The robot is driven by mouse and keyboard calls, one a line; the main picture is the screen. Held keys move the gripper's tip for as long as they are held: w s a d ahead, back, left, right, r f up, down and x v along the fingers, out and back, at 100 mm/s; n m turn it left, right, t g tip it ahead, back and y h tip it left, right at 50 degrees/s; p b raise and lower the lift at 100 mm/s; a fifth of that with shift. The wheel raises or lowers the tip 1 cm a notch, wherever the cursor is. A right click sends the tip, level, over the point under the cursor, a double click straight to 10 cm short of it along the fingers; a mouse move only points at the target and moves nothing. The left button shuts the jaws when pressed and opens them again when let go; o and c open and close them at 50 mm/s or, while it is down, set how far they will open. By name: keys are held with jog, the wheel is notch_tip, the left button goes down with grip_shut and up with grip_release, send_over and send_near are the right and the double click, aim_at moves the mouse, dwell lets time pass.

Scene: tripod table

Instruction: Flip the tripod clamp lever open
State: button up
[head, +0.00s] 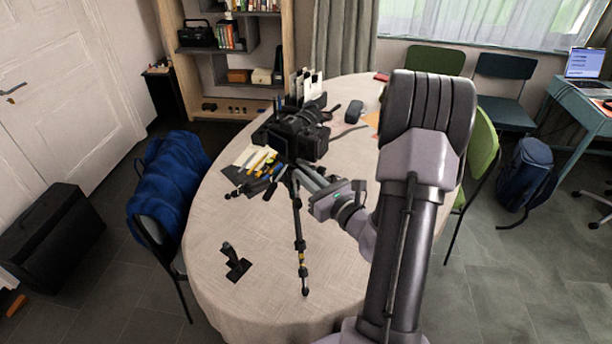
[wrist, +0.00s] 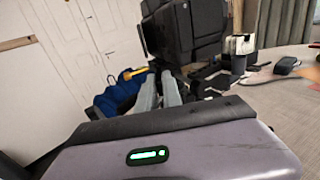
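The tripod (head: 299,225) stands on the table with its legs down and a black camera (head: 302,132) on top. In the wrist view the camera (wrist: 186,30) is large and close, beyond the fingertips. My gripper (head: 300,172) is at the upper part of the tripod, just below the camera. In the wrist view my gripper's two grey fingers (wrist: 160,76) point towards the tripod head with a narrow gap between them.
The round table (head: 215,235) has a pale cloth. A small black stand (head: 236,263) is at its front left. Pens and papers (head: 256,160) lie left of the tripod. A chair with a blue jacket (head: 168,180) is at the left edge. The front of the table is mostly bare.

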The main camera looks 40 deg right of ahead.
grip_shut()
jog(key=n+y, duration=0.1)
jog(key=y, duration=0.1)
jog(key=d+n+y, duration=0.1)
jog(key=y, duration=0.1)
jog(key=shift+d+n, duration=0.1)
jog(key=shift+n, duration=0.3)
jog(key=o, duration=0.6)
grip_release()
jog(key=shift+c, duration=0.2)
